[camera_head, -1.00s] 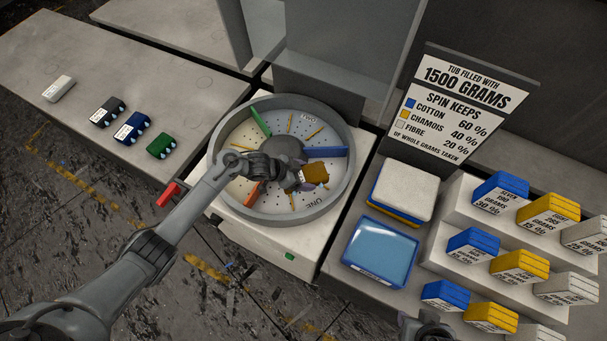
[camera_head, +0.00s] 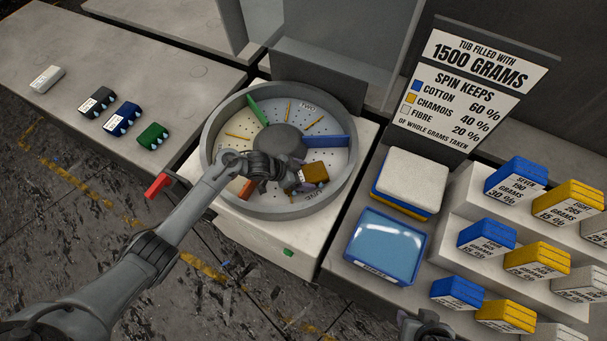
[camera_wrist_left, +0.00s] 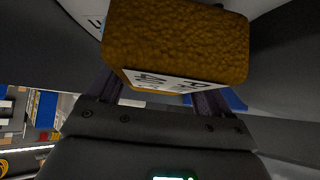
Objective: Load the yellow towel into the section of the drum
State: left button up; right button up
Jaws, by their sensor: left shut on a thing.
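The yellow towel (camera_head: 315,173) is a small folded block, brownish-yellow in the shade, with a white printed label on one side. My left gripper (camera_head: 298,182) is shut on it, inside the rim of the round drum (camera_head: 219,111), over the front right section. The towel also fills the top of the left wrist view (camera_wrist_left: 178,42), between the dark fingers. I cannot tell whether it touches the drum floor. The drum has a grey hub (camera_head: 280,142) and green, blue and orange dividers. My right gripper (camera_head: 428,326) shows only partly at the bottom edge.
A sign (camera_head: 462,85) stands behind a stack of towels (camera_head: 412,172) and a blue tray (camera_head: 385,246). Stepped shelves at right hold labelled blue, yellow and white towels. A red lever (camera_head: 158,185) sticks out left of the drum. Several small blocks lie on the left table (camera_head: 190,75).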

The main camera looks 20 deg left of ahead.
pick_arm(q)
jog(key=shift+f, duration=0.25)
dwell(0.5)
jog(key=o, duration=1.1)
